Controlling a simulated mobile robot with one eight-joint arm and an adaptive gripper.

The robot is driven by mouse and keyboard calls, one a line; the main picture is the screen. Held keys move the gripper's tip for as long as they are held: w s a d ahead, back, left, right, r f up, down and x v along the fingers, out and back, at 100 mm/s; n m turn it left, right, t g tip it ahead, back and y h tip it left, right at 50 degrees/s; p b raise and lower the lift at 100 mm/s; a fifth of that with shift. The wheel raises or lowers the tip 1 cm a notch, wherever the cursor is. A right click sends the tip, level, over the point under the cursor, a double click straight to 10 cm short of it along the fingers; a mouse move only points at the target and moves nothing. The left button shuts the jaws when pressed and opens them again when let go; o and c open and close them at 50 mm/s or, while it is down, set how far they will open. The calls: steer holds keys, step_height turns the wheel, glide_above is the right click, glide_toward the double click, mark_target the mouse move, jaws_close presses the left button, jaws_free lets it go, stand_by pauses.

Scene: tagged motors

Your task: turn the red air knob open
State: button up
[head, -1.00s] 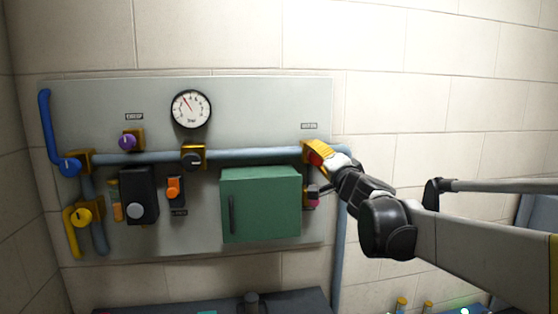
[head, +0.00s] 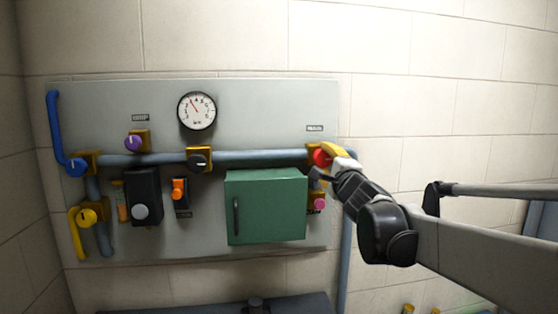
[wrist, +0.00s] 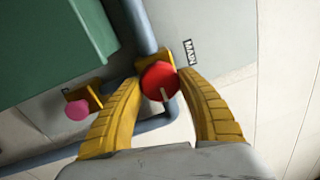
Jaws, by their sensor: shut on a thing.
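The red knob (head: 321,157) sits on its yellow mount at the right end of the horizontal blue-grey pipe, under a small label. In the wrist view the round red knob (wrist: 160,80) shows a pale line on its face, and the label beside it reads MAIN. My gripper (head: 326,161) reaches it from the right. In the wrist view its two yellow ridged fingers (wrist: 158,88) are on either side of the knob, shut on it. The knob's face is partly covered by a finger in the head view.
A green box (head: 268,207) stands out from the panel (head: 262,110) just left of and below the red knob. A pink knob (head: 319,204) is close below it. A gauge (head: 197,111), black knob (head: 198,160), purple knob (head: 133,143) and blue knob (head: 75,167) are further left.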

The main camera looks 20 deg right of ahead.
stand_by(0.4)
steer(key=o, duration=1.2)
steer(key=shift+w, duration=0.1)
steer(key=s+a+f, duration=0.1)
steer(key=s, duration=1.1)
steer(key=shift+a, duration=0.15)
steer(key=shift+f, duration=0.2)
